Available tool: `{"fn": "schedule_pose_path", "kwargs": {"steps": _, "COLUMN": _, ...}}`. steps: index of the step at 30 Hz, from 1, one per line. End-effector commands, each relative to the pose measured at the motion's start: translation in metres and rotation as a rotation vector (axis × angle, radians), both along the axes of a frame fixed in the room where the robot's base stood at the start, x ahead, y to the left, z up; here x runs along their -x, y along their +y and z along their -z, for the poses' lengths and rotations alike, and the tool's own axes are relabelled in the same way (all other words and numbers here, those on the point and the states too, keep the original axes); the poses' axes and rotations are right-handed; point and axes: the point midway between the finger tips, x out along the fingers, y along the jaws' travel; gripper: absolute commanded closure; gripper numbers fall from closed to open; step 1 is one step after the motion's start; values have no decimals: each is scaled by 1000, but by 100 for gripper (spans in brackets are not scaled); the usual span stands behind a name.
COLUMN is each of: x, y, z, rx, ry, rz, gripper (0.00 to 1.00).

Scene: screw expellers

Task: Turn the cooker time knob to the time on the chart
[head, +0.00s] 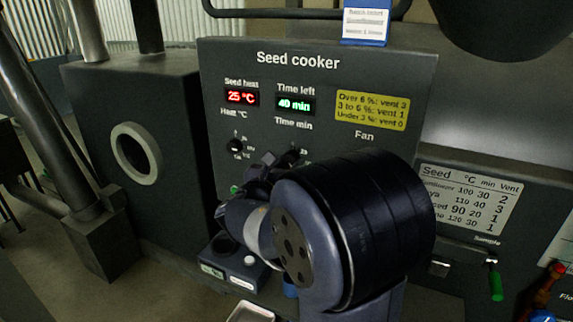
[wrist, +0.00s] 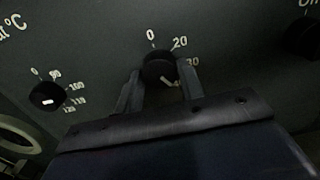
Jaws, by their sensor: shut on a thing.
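The time knob (wrist: 158,68), black and round, is on the dark panel in the wrist view, with marks 0, 20, 30 and a partly covered 40 around it. My gripper (wrist: 160,78) is shut on it, one finger on each side. The knob's pointer is hard to make out. In the head view my wrist hides most of this knob. The green "Time left" display (head: 295,104) reads 40 min. The seed chart (head: 467,201) lists minutes of 30, 40, 20 and 30; its left edge is partly covered by my arm.
The heat knob (wrist: 47,96) is left of the time knob, and the red heat display (head: 242,97) reads 25 °C. Another black knob (wrist: 303,37) is at the right. A yellow vent card (head: 371,110) is on the panel. A small box (head: 234,265) stands below my wrist.

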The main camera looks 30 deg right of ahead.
Motion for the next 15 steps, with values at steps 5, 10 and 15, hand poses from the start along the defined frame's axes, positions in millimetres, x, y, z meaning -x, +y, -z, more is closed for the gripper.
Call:
{"fn": "schedule_pose_path", "kwargs": {"steps": 5, "x": 0, "y": 0, "z": -2, "rx": 57, "ry": 73, "rz": 0, "gripper": 86}}
{"fn": "schedule_pose_path", "kwargs": {"steps": 10, "x": 0, "y": 0, "z": -3, "rx": 139, "ry": 182, "rz": -1, "gripper": 86}}
{"fn": "schedule_pose_path", "kwargs": {"steps": 15, "x": 0, "y": 0, "z": -4, "rx": 235, "ry": 303, "rz": 0, "gripper": 86}}
